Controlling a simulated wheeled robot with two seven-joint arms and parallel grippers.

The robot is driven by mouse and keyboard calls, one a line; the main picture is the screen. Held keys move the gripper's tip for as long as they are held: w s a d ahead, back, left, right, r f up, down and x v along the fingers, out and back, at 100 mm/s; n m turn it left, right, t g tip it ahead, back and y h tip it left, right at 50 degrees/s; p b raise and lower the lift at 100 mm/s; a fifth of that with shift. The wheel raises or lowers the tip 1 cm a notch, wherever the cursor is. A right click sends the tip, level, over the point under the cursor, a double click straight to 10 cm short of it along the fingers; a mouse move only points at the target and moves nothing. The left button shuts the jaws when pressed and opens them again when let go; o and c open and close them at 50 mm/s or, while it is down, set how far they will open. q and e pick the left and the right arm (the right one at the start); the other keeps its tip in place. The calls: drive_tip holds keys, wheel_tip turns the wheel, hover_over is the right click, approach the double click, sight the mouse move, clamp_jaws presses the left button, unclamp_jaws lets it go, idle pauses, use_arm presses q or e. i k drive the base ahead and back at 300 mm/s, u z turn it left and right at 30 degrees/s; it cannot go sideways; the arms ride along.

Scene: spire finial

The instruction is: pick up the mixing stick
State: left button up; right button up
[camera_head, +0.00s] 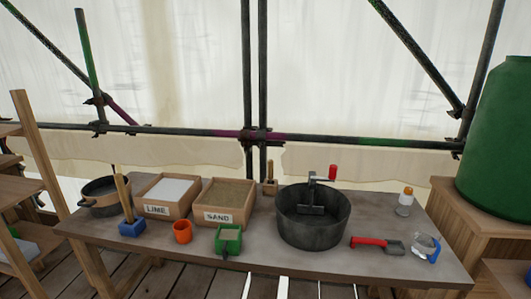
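No label marks the mixing stick, and I cannot tell for sure which thing it is. A pale wooden stick (124,195) stands slightly tilted with its lower end in or on a blue block (132,228), at the left of the table. A short wooden piece (269,172) stands upright on a small wooden block (269,188) behind the sand box. A thin dark rod rises at a dark pot (102,203) on the far left. Neither of my grippers is in view.
The grey table (195,258) also holds a lime box (156,209), a sand box (215,217), orange cup (182,232), green scoop (229,240), large black mixing tub (312,233), red-handled scoop (377,244), clear blue-handled jug (426,247) and orange-capped bottle (405,202). Scaffold poles stand behind.

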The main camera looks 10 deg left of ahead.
sight(118, 180)
drive_tip(key=u, duration=1.85)
drive_tip(key=k, duration=0.6)
drive_tip(key=u, duration=0.85)
drive_tip(key=i, duration=1.55)
drive_tip(key=z, duration=0.8)
